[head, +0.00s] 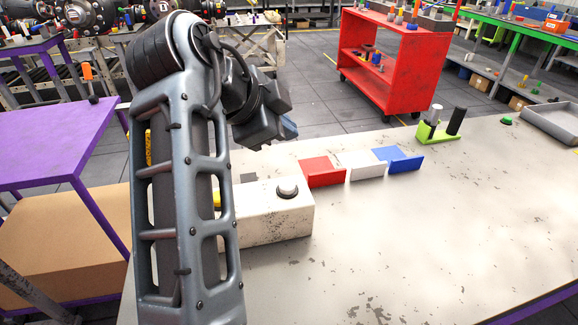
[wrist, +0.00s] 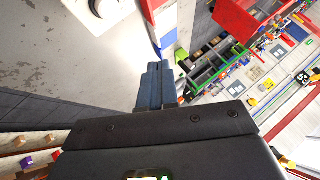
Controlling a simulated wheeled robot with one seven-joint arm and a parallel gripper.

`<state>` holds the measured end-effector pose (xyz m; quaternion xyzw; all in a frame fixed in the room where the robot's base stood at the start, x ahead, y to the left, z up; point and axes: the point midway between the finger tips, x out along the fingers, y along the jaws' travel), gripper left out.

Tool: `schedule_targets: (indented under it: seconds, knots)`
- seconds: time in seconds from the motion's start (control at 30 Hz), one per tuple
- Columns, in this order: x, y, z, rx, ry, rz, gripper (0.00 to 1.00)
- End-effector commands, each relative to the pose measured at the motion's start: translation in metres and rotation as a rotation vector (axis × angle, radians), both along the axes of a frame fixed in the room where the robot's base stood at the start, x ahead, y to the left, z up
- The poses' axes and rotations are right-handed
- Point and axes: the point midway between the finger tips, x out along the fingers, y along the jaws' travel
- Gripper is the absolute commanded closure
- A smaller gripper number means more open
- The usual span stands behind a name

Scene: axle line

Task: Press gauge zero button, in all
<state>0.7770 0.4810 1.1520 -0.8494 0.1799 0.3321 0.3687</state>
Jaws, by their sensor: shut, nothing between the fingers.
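I can read no label, so I cannot tell whether this is the gauge zero button. The box and button (wrist: 108,8) also show at the top left of the wrist view. My gripper (head: 289,129) is in the air above and behind the box, apart from the button. Its bluish fingers (wrist: 156,82) are together and empty in the wrist view. My arm hides the left part of the box.
Red (head: 322,171), white (head: 362,165) and blue (head: 398,159) trays stand behind the box. Farther right are a green holder (head: 438,132), a small green object (head: 506,121) and a grey tray (head: 553,121). A red cart (head: 398,65) stands beyond. The table's front right (head: 430,230) is clear.

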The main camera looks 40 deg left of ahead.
Motion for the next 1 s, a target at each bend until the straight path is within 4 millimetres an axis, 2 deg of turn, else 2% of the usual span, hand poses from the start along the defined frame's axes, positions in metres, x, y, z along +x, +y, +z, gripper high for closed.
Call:
schedule_targets:
  seconds: [0.37, 0.57, 0.77, 1.0]
  knots:
    - [0.000, 0.000, 0.000, 0.001, 0.001, 0.001, 1.00]
    - [0.000, 0.000, -0.007, 0.000, 0.001, 0.000, 1.00]
    - [0.000, 0.000, -0.025, -0.001, 0.002, 0.000, 1.00]
    - [-0.001, 0.000, -0.057, -0.001, 0.002, 0.001, 1.00]
